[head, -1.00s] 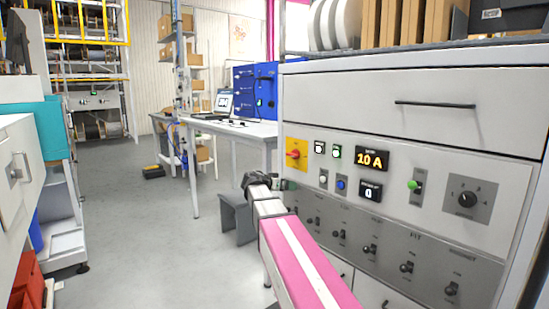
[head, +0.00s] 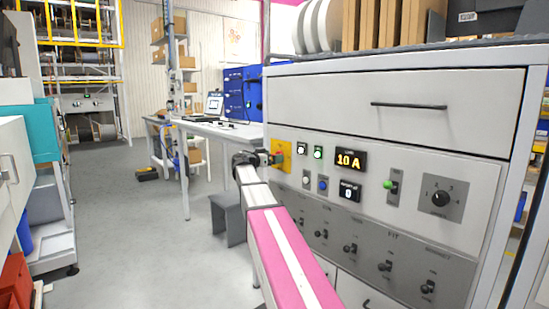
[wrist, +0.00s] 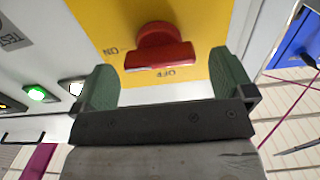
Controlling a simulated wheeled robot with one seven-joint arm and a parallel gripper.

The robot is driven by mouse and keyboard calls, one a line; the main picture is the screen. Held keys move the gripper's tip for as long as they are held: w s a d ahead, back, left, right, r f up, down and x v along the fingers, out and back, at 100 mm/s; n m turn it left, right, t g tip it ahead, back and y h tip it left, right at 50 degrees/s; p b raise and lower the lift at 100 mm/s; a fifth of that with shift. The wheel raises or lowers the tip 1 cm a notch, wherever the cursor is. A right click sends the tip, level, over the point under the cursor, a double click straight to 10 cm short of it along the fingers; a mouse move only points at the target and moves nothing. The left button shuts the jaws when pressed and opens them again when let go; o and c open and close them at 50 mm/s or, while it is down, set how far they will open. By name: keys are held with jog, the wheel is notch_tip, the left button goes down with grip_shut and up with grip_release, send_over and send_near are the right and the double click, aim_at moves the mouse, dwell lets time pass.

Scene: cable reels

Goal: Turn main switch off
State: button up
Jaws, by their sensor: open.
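The main switch is a red rotary knob (wrist: 158,48) on a yellow plate (wrist: 195,22), large in the wrist view. The letters "ON" and "OFF" show on the plate beside the knob. In the head view the yellow plate (head: 286,148) is at the left end of the white control panel (head: 400,165), and my gripper partly hides the knob. My gripper (wrist: 160,85) is open, its two green fingers apart on either side of the knob's handle. I cannot tell whether the fingers touch it. In the head view my gripper (head: 272,158) is at the panel's left edge.
Right of the main switch are small lit buttons (head: 318,152), a display reading 10 A (head: 350,161), a green-tipped toggle (head: 390,186) and a rotary dial (head: 440,198). A row of toggles (head: 350,249) runs below. A grey stool (head: 228,218) stands left of the panel.

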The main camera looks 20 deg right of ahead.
jog(key=shift+x, duration=0.9)
jog(key=c, duration=0.9)
jog(key=shift+c, duration=0.2)
